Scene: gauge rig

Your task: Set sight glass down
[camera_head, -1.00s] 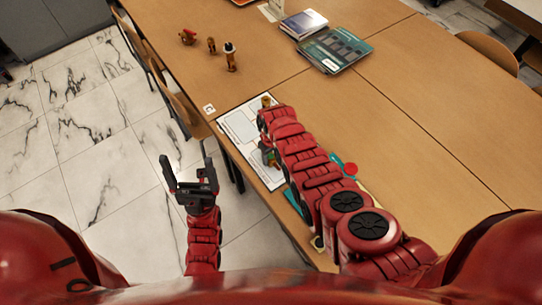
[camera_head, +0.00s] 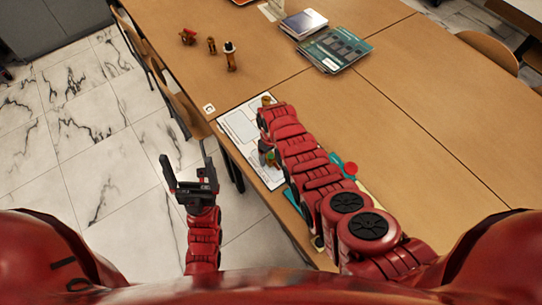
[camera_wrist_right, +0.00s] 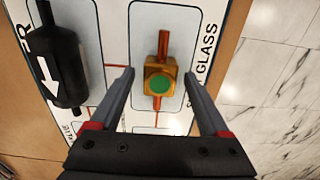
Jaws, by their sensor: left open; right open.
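The sight glass (camera_wrist_right: 159,82) is a brass block with a green round window and a copper stub at each end. In the right wrist view it lies on the printed mat (camera_wrist_right: 115,20), inside the outlined box beside the words "SIGHT GLASS". My right gripper (camera_wrist_right: 159,76) is open, with one finger on each side of the sight glass and a gap to both. In the head view my right arm covers much of this spot, and only a bit of green (camera_head: 271,158) shows. My left gripper (camera_head: 186,158) is open and empty, left of the table over the floor.
A black cylinder (camera_wrist_right: 63,65) with a white arrow lies on the mat left of the sight glass. A small brass part (camera_head: 266,100) is at the mat's far end. Brass fittings (camera_head: 230,57) and booklets (camera_head: 335,48) are farther back. The table's right side is clear.

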